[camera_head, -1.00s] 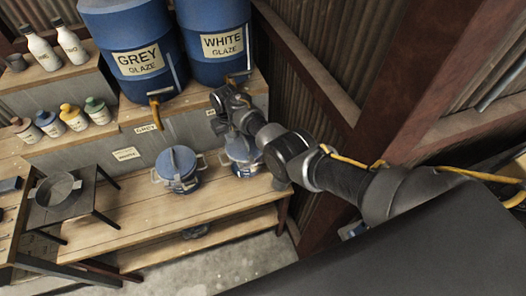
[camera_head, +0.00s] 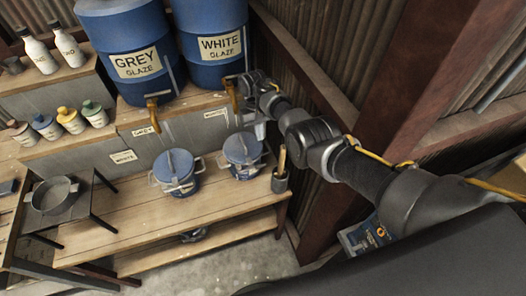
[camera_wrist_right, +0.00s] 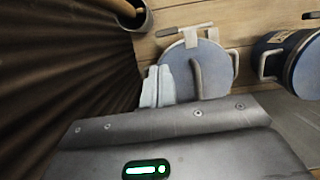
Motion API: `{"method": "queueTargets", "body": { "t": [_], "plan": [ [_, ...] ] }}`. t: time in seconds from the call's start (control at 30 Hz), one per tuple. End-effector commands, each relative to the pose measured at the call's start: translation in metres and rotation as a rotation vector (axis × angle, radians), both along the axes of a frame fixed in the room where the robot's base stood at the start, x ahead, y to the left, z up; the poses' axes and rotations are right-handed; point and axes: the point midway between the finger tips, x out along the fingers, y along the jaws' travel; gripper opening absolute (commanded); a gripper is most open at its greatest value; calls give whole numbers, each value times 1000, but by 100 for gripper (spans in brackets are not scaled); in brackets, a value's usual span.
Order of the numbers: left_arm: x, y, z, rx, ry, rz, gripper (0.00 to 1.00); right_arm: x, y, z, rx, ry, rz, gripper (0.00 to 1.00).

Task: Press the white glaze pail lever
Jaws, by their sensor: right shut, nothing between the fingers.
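The right-hand pail (camera_head: 243,152) stands on the wooden bench below the WHITE GLAZE barrel (camera_head: 214,40). It has a blue-grey lid with a thin grey bar across it, and side handles; the lid (camera_wrist_right: 212,66) also shows in the right wrist view. My right gripper (camera_head: 260,129) is behind and right of this pail, fingers pointing down. In the right wrist view its pale fingers (camera_wrist_right: 158,86) are together and empty, close beside the lid; I cannot tell whether they touch it. A tap (camera_head: 232,92) hangs from the white barrel, beside my wrist. My left gripper is not in view.
A similar pail (camera_head: 175,172) stands left, below the GREY GLAZE barrel (camera_head: 124,50). A dark pot with a wooden handle (camera_head: 281,180) stands at the bench's right end. A corrugated wall (camera_wrist_right: 70,70) rises close to my gripper. The bench front (camera_head: 130,230) is clear.

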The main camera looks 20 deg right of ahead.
Motion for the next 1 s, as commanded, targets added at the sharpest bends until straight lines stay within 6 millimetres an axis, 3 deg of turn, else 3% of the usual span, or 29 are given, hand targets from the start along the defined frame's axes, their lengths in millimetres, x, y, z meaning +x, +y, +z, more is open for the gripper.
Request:
{"method": "queueTargets", "body": {
  "t": [0.6, 1.0],
  "plan": [
    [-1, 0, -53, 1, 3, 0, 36, -21, -4, -88, 0, 0, -2, 0],
    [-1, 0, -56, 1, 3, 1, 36, -24, -4, -96, 0, -1, -1, 0]
  ]
}}
